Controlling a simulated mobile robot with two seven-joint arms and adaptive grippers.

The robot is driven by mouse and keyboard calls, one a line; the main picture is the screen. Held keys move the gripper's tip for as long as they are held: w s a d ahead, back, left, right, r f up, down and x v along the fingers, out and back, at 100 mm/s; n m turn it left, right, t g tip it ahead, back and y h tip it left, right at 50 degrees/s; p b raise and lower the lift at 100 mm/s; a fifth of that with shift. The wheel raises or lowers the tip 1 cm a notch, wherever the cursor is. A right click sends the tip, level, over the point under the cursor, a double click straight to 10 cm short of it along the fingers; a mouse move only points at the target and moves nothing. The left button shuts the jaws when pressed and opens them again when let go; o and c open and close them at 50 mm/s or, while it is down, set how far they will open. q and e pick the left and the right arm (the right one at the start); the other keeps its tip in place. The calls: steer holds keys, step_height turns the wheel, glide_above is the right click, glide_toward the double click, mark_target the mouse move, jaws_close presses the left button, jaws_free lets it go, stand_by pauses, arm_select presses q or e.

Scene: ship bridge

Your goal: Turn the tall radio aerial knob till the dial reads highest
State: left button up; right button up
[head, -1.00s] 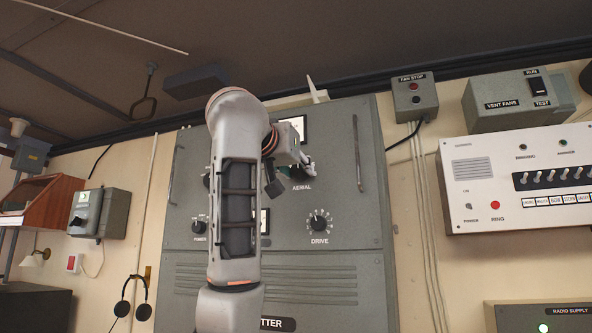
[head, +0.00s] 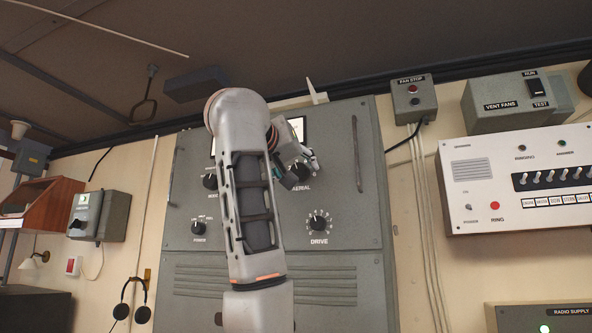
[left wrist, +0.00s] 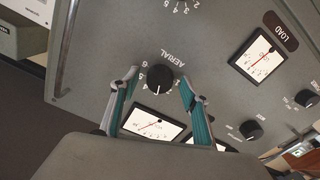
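The aerial knob (left wrist: 160,79) is black and round with a white pointer line, on the grey transmitter panel (left wrist: 110,30). It also shows in the head view (head: 300,171), partly behind the gripper. My left gripper (left wrist: 158,80) is open, with one teal finger on each side of the knob and small gaps beside it. A lit white dial (left wrist: 155,123) with a needle lies between the fingers, partly covered by them; its reading is too small to make out. Its top shows in the head view (head: 298,126). My right gripper is not in view.
The drive knob (head: 319,222) is below the aerial knob, and the power knob (head: 199,228) is at lower left. A load dial (left wrist: 263,57) is on the same panel. A vertical handle (head: 357,153) stands out at the panel's right. The fan stop box (head: 414,96) is further right.

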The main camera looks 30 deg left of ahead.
arm_select(q)
steer(key=v, duration=1.2)
stand_by(0.4)
